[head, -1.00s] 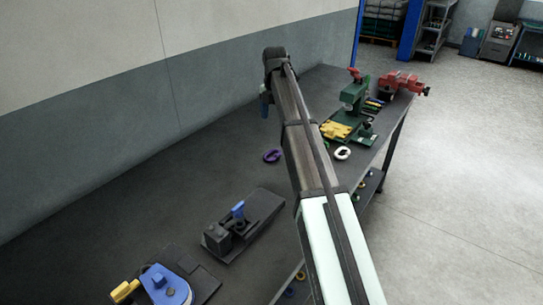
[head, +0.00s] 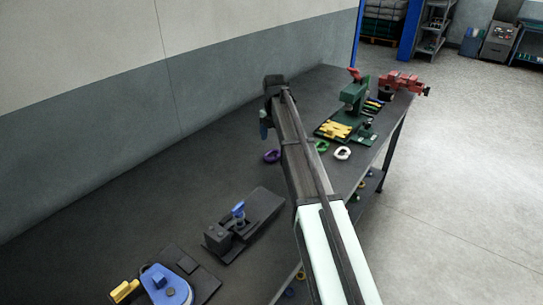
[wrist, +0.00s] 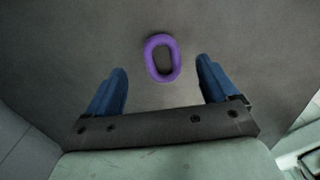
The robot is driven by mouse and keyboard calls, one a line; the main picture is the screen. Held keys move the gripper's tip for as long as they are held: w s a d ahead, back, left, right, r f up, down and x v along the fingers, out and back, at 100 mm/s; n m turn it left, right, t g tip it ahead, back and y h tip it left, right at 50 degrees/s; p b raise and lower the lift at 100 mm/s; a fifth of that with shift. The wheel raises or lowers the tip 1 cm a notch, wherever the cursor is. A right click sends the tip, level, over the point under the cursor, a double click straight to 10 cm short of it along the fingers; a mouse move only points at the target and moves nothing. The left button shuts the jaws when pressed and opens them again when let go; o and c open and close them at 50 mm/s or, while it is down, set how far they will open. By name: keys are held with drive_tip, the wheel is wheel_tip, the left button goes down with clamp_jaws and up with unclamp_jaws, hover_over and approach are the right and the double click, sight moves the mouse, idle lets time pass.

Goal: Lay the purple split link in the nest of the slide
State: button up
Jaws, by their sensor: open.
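The purple split link (head: 271,156) lies flat on the dark bench, left of my arm in the head view. In the wrist view the purple link (wrist: 151,64) is an oval ring, between and slightly beyond my blue fingertips. My gripper (head: 264,126) hangs above the bench; in the wrist view my gripper (wrist: 161,68) is open and empty. A dark fixture (head: 262,212) with a blue handle (head: 238,209) stands on the near bench and may be the slide. I cannot make out its nest for certain.
A green link (head: 322,146) and a white link (head: 342,153) lie right of my arm. Behind them stand a green press (head: 353,96) with yellow parts and a red vise (head: 402,84). A blue round fixture (head: 166,286) is at the near left. The bench around the purple link is clear.

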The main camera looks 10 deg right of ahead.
sight(274, 156)
drive_tip(key=f, duration=0.5)
drive_tip(key=shift+s, duration=0.2)
drive_tip(key=shift+r, duration=0.15)
drive_tip(key=c, duration=1.4)
